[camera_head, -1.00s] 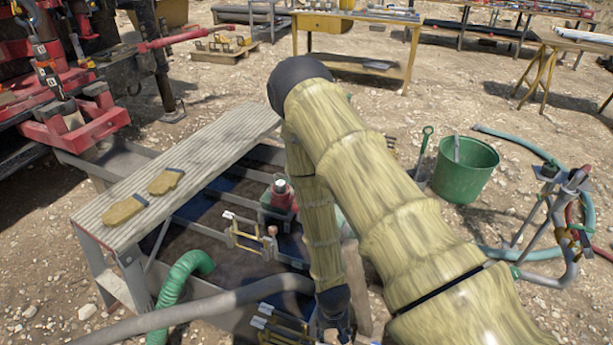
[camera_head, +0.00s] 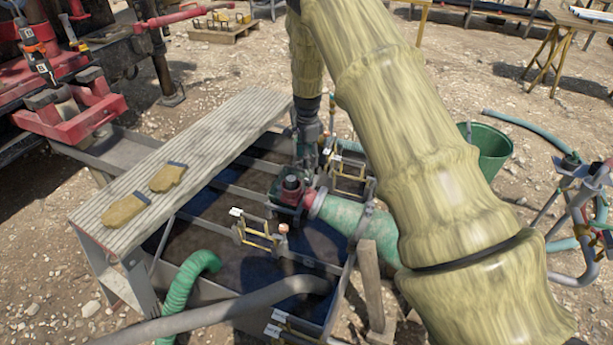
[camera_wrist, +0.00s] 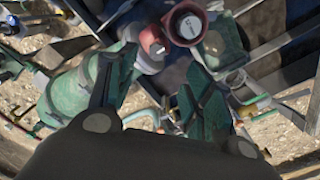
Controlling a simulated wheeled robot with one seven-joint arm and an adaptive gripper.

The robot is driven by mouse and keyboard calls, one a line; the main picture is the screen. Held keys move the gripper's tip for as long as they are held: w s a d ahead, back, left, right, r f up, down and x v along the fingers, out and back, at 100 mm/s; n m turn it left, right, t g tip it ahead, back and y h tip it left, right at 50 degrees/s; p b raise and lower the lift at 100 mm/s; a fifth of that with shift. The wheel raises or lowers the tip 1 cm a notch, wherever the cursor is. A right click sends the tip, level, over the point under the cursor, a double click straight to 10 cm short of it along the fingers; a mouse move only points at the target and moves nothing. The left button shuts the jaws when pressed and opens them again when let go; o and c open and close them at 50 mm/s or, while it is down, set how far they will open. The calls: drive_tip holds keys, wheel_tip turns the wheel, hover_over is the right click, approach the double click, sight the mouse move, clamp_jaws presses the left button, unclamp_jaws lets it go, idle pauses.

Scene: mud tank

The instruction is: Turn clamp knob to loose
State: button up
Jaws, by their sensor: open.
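In the head view, my gripper (camera_head: 309,160) hangs over the mud tank (camera_head: 225,204), just behind a red pump (camera_head: 290,190) with a dark round cap. In the wrist view my gripper (camera_wrist: 157,75) has its two dark green fingers spread, with nothing held between them. A round red knob-like part (camera_wrist: 152,40) lies beyond the fingertips, apart from them, beside the red pump body (camera_wrist: 190,22). I cannot tell for certain whether it is the clamp knob. A small pinkish knob (camera_head: 283,228) stands by a yellow frame in the tank.
A ribbed plank (camera_head: 185,150) with tan gloves (camera_head: 125,210) spans the tank's left side. A wooden post (camera_head: 371,285) stands at front right. A green bucket (camera_head: 490,150) is partly hidden by my arm.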

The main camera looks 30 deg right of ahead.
sight(309, 179)
drive_tip(key=f, duration=0.3)
drive_tip(key=f+p, duration=0.1)
drive_tip(key=f, duration=0.6)
drive_tip(key=shift+s+d+f, duration=0.15)
drive_tip(key=shift+s+d, duration=0.05)
drive_tip(key=shift+d, duration=0.1)
drive_tip(key=shift+c, duration=0.3)
drive_tip(key=c, duration=1)
